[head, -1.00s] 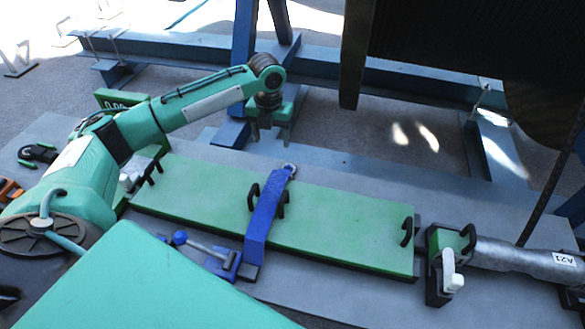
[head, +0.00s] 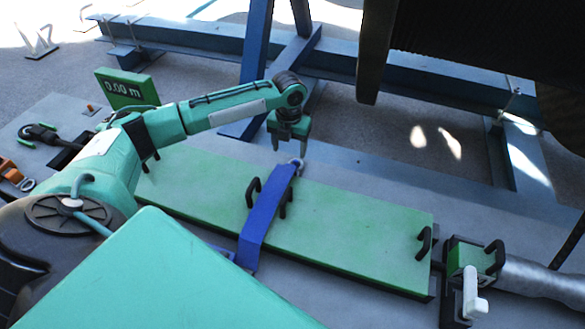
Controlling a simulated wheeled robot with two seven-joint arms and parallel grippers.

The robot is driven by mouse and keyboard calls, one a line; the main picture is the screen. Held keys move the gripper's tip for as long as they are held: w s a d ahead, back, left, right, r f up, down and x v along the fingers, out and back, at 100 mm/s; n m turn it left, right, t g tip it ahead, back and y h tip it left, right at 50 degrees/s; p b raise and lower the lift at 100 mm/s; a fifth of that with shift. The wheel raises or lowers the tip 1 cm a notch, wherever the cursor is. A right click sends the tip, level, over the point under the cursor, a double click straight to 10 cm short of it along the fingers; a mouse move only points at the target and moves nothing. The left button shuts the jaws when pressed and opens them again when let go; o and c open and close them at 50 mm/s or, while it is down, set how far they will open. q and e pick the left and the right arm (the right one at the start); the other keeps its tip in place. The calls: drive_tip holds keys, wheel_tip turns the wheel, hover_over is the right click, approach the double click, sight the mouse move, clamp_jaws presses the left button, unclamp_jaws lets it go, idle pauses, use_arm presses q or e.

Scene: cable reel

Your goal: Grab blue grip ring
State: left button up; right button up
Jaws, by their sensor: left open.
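A blue strap (head: 266,217) lies across a long green board (head: 345,235). My right gripper is not in view.
Black handles (head: 424,242) stand up from the board. A clamp with a white lever (head: 474,298) and a grey cable (head: 540,278) are at the right. Blue steel frame legs (head: 256,60) stand behind.

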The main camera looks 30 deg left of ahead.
sight(292, 165)
use_arm(q)
drive_tip(key=shift+f, duration=0.8)
drive_tip(key=shift+w+f, duration=0.1)
drive_tip(key=shift+f, duration=0.3)
drive_tip(key=shift+d+f, duration=0.1)
drive_tip(key=shift+f, duration=0.4)
drive_tip(key=f, duration=0.1)
drive_tip(key=f+p, duration=0.1)
drive_tip(key=f, duration=0.1)
drive_tip(key=shift+w+d+f, duration=0.15)
drive_tip(key=shift+d+f, duration=0.15)
drive_tip(key=shift+f, duration=0.5)
drive_tip(key=c, duration=1.2)
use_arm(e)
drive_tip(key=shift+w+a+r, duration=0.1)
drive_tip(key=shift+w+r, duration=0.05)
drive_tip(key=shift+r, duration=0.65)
use_arm(q)
drive_tip(key=shift+r, duration=0.15)
